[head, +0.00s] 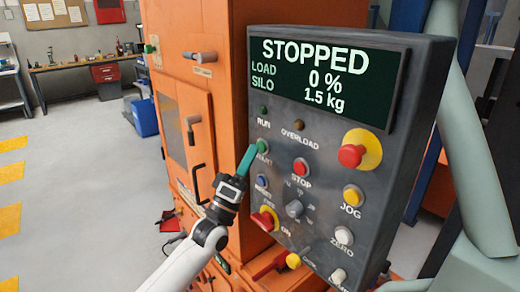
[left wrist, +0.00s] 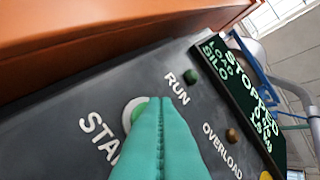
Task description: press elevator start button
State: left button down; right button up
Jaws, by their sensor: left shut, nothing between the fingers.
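The grey control panel (head: 335,215) stands on the orange machine, and its display (head: 322,78) reads STOPPED, LOAD 0 %, SILO 1.5 kg. My right gripper is not in view.
The red STOP button (head: 301,168) is to the right of the start button, with a blue button (head: 262,183) below. A red emergency knob (head: 352,155) on a yellow disc is further right. The orange cabinet (head: 190,130) stands left of the panel. Open floor lies further left.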

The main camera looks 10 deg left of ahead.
pick_arm(q)
jog(key=shift+w+d, duration=0.25)
jog(key=shift+w, duration=0.05)
dwell(0.8)
jog(key=shift+s+a, duration=0.5)
jog(key=shift+s, duration=0.15)
dwell(0.3)
jog(key=shift+s+a+p, duration=0.35)
jog(key=shift+s+a, duration=0.45)
jog(key=shift+s, duration=0.2)
jog(key=shift+s+a+p, duration=0.3)
jog(key=shift+s+a, duration=0.45)
jog(key=shift+s, duration=0.25)
